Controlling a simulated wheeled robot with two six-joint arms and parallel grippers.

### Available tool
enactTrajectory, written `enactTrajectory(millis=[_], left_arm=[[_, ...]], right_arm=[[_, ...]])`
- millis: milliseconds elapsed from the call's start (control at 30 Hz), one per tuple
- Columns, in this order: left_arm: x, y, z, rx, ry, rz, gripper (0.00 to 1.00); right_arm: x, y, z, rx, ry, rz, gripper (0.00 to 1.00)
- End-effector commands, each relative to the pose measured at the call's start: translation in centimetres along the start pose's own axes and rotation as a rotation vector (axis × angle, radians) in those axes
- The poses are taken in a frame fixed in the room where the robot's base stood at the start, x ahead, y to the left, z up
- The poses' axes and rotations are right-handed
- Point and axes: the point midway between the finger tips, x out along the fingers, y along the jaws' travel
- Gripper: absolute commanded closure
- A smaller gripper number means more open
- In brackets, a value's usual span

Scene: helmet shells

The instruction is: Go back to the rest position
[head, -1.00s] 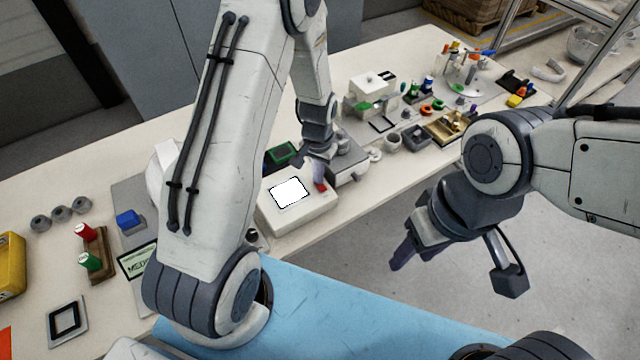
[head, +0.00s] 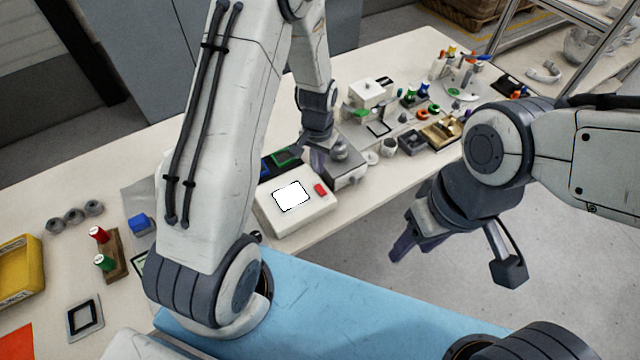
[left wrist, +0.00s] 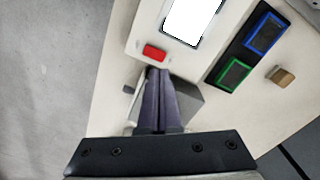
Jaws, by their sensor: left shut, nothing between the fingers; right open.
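My left gripper (head: 314,158) is over the table beside a white device with a white screen (head: 291,196) and a red button (head: 320,189). In the left wrist view its two dark fingers (left wrist: 157,75) are together with nothing between them, and their tips point toward the red button (left wrist: 154,52). I cannot tell the exact gap to the button, but in the head view the button shows clear of the fingers. My right gripper (head: 407,240) is open and empty, in the air beyond the table's front edge, over the floor.
A grey block-shaped unit (head: 346,172) stands right of the white device. Green- and blue-framed pads (left wrist: 264,32) lie beside it. Small parts and bins (head: 440,132) crowd the table's far right. Spools on a wooden stand (head: 115,256) and a yellow bin (head: 22,268) are at left.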

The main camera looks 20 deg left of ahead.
Motion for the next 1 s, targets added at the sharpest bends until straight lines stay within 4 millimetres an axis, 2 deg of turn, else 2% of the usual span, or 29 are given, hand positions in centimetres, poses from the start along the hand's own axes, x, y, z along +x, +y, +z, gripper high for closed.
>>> enactTrajectory(millis=[567,667,767,867,1000], left_arm=[[-0.4,0.3,0.0,0.005,0.002,0.0,1.0],[-2.1,1.9,0.2,0.034,0.009,0.001,1.0],[-5.4,5.1,1.2,0.091,0.02,0.006,1.0],[-9.3,9.0,3.6,0.166,0.03,0.015,1.0],[-13.8,13.5,8.6,0.274,0.037,0.034,1.0]], right_arm=[[-0.1,0.0,0.0,0.003,0.0,0.0,0.5],[0.0,0.0,0.0,0.002,0.0,0.0,0.5],[0.3,0.0,0.0,0.002,0.0,0.0,0.5],[0.6,0.0,0.0,0.002,0.0,0.0,0.5],[0.9,0.1,0.1,0.002,0.0,0.0,0.5]])
